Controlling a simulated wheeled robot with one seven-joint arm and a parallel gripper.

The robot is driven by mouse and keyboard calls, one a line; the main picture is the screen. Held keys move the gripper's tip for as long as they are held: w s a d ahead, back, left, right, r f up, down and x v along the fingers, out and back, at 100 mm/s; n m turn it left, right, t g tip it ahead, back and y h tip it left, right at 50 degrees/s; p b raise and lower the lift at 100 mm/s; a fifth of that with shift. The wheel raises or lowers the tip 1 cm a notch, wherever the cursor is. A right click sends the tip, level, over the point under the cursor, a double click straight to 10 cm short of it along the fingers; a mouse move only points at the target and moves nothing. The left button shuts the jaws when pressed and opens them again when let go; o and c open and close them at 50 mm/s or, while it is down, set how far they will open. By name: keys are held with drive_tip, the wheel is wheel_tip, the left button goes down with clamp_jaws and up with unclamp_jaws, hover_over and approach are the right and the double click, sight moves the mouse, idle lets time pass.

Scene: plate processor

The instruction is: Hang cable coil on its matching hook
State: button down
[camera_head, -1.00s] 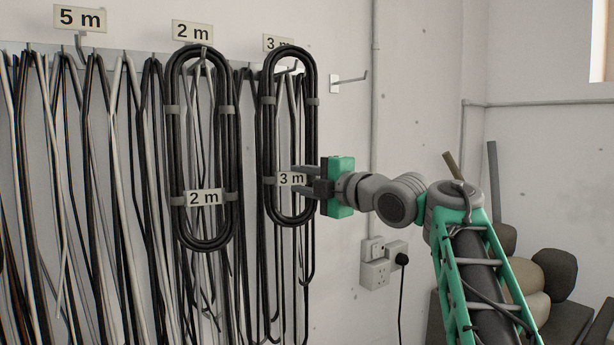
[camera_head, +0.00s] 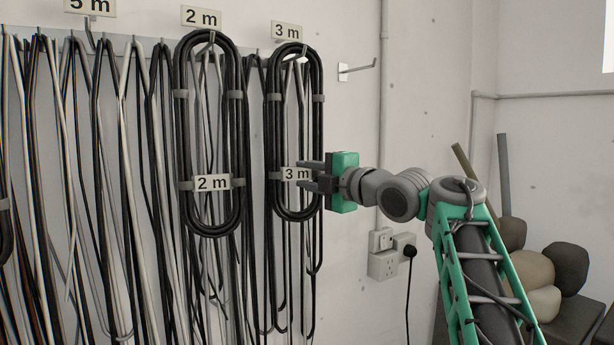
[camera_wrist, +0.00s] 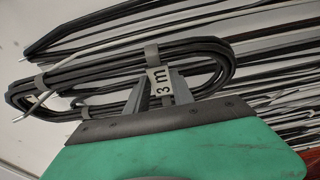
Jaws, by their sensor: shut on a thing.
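A black cable coil with a "3 m" tag (camera_head: 273,130) hangs upright in a long oval, just below the "3 m" sign (camera_head: 286,31). My gripper (camera_head: 308,176) reaches in from the right and is shut on the coil's lower part at its tag. In the wrist view, the coil (camera_wrist: 60,74) lies across the picture with a finger on each side of the tag (camera_wrist: 160,82). A metal hook (camera_head: 302,52) shows at the coil's top, inside the loop's outline. I cannot tell whether the coil's weight rests on it.
A "2 m" coil (camera_head: 182,130) hangs close on the left under its "2 m" sign (camera_head: 201,15). Many loose cables (camera_head: 100,190) hang further left and behind both coils. An empty hook (camera_head: 358,69) is to the right. Wall sockets (camera_head: 383,265) with a plugged cord are below right.

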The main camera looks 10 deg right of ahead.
drive_tip(key=c, duration=1.2)
unclamp_jaws()
drive_tip(key=shift+o, duration=0.9)
drive_tip(key=shift+f, duration=0.1)
